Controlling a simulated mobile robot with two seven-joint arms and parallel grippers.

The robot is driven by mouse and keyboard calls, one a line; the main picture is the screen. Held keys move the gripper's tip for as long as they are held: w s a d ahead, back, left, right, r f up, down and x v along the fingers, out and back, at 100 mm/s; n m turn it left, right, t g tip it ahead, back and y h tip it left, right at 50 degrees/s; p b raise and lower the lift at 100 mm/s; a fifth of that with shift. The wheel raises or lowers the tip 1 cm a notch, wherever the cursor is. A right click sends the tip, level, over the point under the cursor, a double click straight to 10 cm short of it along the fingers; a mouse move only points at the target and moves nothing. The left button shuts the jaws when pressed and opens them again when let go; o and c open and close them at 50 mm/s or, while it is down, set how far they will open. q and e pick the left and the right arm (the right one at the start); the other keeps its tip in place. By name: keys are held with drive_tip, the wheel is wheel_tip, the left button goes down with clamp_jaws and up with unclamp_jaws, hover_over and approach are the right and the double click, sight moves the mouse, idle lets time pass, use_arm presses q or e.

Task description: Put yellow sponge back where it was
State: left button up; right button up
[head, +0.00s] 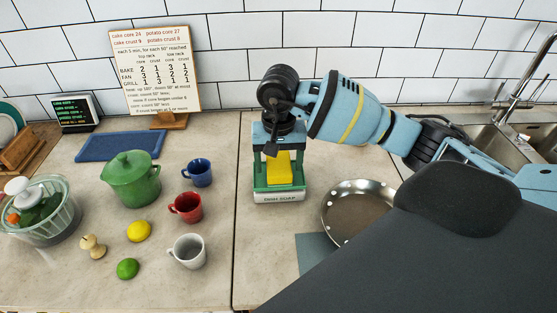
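The yellow sponge (280,168) stands between green uprights on a small white base (279,197) with dark lettering on its front. I cannot tell whether the sponge rests on the base or hangs just above it. My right gripper (279,152) points down directly over the sponge, with its fingers around the sponge's upper part. The fingers partly merge with the green parts, so I cannot tell whether they press on the sponge. My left gripper is not in view.
A steel pan (358,209) lies to the right of the base, under my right arm. Grey (188,250), red (187,207) and blue (198,172) mugs stand to the left, near a green pot (133,180). The counter in front of the base is clear.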

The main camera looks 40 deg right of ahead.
sight(279, 164)
wheel_tip(279, 164, up, 13)
drive_tip(key=shift+f+p, duration=0.15)
drive_tip(key=shift+p, duration=0.15)
idle(0.4)
idle(0.3)
